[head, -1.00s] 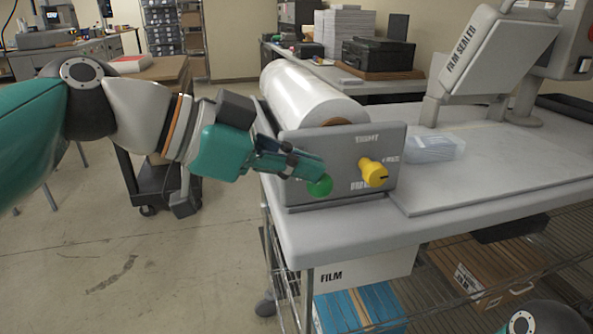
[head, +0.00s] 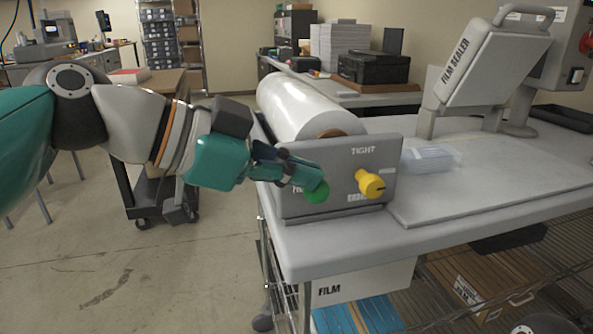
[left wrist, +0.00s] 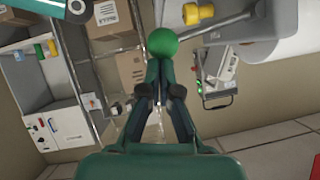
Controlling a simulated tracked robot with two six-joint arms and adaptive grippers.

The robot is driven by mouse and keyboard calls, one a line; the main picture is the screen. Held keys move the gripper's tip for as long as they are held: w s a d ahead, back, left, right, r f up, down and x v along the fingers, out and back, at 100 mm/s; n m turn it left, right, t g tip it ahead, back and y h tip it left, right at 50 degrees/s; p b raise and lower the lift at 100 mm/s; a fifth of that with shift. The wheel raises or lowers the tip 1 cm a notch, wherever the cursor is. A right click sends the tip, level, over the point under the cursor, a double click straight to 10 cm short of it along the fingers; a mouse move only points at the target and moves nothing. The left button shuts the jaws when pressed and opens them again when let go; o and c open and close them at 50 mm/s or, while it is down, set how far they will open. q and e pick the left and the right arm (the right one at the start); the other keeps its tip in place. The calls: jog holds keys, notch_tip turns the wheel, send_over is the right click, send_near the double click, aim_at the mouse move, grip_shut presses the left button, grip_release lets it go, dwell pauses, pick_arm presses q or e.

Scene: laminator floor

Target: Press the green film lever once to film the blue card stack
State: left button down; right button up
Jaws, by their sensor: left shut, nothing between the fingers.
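The film lever's green round knob (head: 316,194) is on the left of the grey front panel (head: 335,155) of the film roll holder. It also shows in the left wrist view (left wrist: 163,43), right at the fingertips. My left gripper (head: 318,183) is shut and empty. Its fingertips are at the green knob and seem to touch it, covering part of it. A pale bluish stack (head: 430,158) with a clear, shiny look lies on the bench right of the panel; I take it for the card stack. My right gripper is not in view.
A yellow knob (head: 370,184) sticks out right of the green one, under the word TIGHT. A white film roll (head: 305,105) lies behind the panel. The film sealer (head: 490,60) stands at the back right. The bench top (head: 500,170) before it is clear.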

pick_arm(q)
jog(key=w+d+r+p+v, duration=0.1)
jog(key=r+p+v, duration=0.1)
jog(key=v, duration=1)
jog(key=shift+a+r+p, duration=0.35)
jog(key=shift+r+p, duration=0.1)
jog(key=shift+p, duration=0.2)
